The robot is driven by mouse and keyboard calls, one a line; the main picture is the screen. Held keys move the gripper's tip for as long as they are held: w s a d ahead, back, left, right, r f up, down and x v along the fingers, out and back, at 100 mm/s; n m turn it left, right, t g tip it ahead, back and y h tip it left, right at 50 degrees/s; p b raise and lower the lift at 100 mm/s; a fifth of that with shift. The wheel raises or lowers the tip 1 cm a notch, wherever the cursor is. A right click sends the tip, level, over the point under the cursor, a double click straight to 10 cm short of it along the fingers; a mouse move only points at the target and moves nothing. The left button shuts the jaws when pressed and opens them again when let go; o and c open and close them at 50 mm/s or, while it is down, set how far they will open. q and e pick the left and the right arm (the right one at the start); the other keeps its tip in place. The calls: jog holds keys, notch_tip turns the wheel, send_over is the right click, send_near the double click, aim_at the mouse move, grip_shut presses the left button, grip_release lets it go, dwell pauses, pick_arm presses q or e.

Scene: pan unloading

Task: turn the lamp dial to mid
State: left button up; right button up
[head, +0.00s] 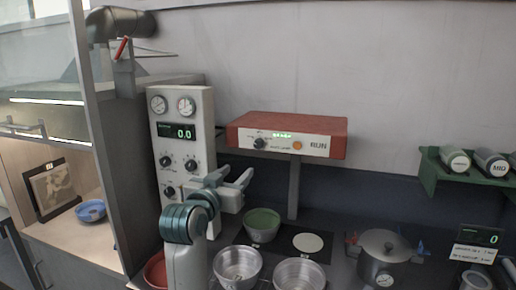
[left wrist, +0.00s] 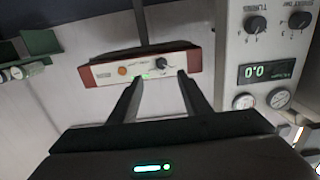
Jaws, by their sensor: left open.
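The red lamp box (head: 318,129) with a white front panel hangs on a post at the back. Its black dial (head: 259,143) is at the left of the panel, beside an orange button (head: 298,146). My left gripper (head: 234,175) is open and empty, below and in front of the lamp. In the left wrist view, which looks upside down, the gripper (left wrist: 160,75) has its fingers pointing toward the panel, with the dial (left wrist: 162,63) beyond the tips and not touched. The dial's exact setting is too small to read. My right gripper is not in view.
A white instrument panel (head: 205,110) with gauges and knobs stands left of the lamp. Metal pans (head: 238,262), a green bowl (head: 262,222) and a lidded pot (head: 384,245) stand below. A green rack (head: 428,165) with canisters is at the right.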

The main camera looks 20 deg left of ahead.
pick_arm(q)
notch_tip(320, 180, up, 2)
jog(key=shift+a, duration=0.1)
jog(key=shift+w, duration=0.1)
jog(key=p, duration=0.7)
send_near(258, 144)
jog(key=w, duration=0.6)
jog(key=shift+w, duration=0.2)
jog(key=shift+w+f, duration=0.2)
jog(key=shift+w, duration=0.7)
jog(key=c, duration=1)
